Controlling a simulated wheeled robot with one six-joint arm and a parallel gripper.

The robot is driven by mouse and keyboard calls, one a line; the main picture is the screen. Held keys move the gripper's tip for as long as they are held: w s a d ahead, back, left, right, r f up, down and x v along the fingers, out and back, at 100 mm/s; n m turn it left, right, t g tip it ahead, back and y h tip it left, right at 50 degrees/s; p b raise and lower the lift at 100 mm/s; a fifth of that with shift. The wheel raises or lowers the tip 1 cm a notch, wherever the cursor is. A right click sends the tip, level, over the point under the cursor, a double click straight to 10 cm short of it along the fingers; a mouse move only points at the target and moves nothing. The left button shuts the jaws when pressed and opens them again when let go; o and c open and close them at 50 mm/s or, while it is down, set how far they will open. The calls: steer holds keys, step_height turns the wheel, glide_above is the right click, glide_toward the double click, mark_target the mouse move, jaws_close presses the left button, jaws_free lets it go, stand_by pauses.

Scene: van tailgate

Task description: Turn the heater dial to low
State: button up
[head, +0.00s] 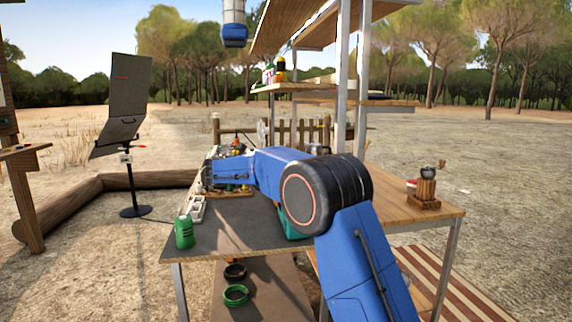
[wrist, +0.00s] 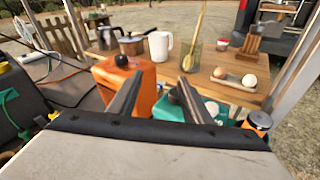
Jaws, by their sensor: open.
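In the wrist view an orange box (wrist: 138,95) with a round black knob (wrist: 122,61) on top stands just past my left finger. It looks like the heater and its dial, but I cannot read any marking or setting. My gripper (wrist: 160,77) is open, with nothing visible between its fingers. The left finger overlaps the box in the picture; I cannot tell whether they touch. In the head view my blue arm reaches left over the table, and the gripper end and orange box are not clear there.
A teal case (wrist: 212,108) and orange can (wrist: 257,121) are close on the right. A white jug (wrist: 160,46), a glass (wrist: 191,58) and a tray of eggs (wrist: 234,82) stand beyond. A green jar (head: 184,233) and white power strip (head: 197,208) sit on the table's left edge.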

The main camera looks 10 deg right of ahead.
steer(key=w+a+f+n+t+h, duration=0.1)
steer(key=w+a+f+n+t, duration=0.15)
steer(key=w+a, duration=0.4)
steer(key=shift+g, duration=0.35)
steer(key=x, duration=1.1)
steer(key=r+x, duration=0.1)
steer(key=x, duration=0.5)
steer(key=c, duration=1)
steer(key=shift+n+t+y, duration=0.3)
steer(key=shift+n+t, duration=0.1)
steer(key=shift+n, duration=0.05)
steer(key=n+t+y, duration=0.3)
steer(key=y, duration=0.1)
steer(key=shift+s+d, duration=0.1)
steer(key=shift+d, duration=0.05)
steer(key=shift+n+t+y, duration=1.2)
steer(key=shift+n+y, duration=0.4)
steer(key=shift+y, duration=0.4)
steer(key=shift+n+y, duration=0.3)
